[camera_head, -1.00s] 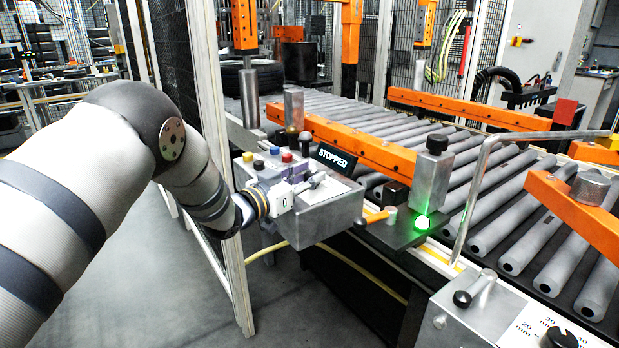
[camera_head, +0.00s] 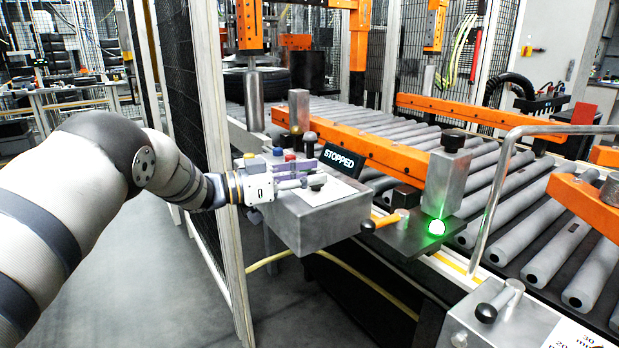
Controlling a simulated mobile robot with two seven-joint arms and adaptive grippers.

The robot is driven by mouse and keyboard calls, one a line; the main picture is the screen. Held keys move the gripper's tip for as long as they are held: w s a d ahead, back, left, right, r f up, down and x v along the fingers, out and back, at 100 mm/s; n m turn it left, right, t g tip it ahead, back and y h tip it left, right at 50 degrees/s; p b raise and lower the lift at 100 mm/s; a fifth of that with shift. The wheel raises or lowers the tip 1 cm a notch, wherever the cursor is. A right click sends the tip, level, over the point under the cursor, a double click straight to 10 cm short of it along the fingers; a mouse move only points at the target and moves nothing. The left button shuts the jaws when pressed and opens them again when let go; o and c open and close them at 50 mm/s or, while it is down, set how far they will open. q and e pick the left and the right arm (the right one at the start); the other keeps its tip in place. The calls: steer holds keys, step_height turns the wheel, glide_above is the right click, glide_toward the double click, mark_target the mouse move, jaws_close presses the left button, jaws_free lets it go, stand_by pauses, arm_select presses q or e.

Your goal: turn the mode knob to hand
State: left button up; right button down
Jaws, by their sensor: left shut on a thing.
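The grey metal control box (camera_head: 325,219) stands beside the conveyor, left of the picture's middle. Its dark sign (camera_head: 343,160) reads "STOPPED". My left gripper (camera_head: 312,181) reaches in from the left, low over the box's top panel. It is shut on the mode knob (camera_head: 318,180), a small grey part at its fingertips. The fingers hide most of the knob and its markings, so I cannot read which mode it points to. My right gripper is not in view.
Several coloured buttons and dark ball-topped levers (camera_head: 309,140) stand close behind the gripper. A fence post (camera_head: 226,220) rises close behind my left arm.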

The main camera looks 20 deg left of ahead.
arm_select(q)
steer(key=o, duration=1.1)
steer(key=shift+o, duration=0.2)
steer(key=v, duration=1.2)
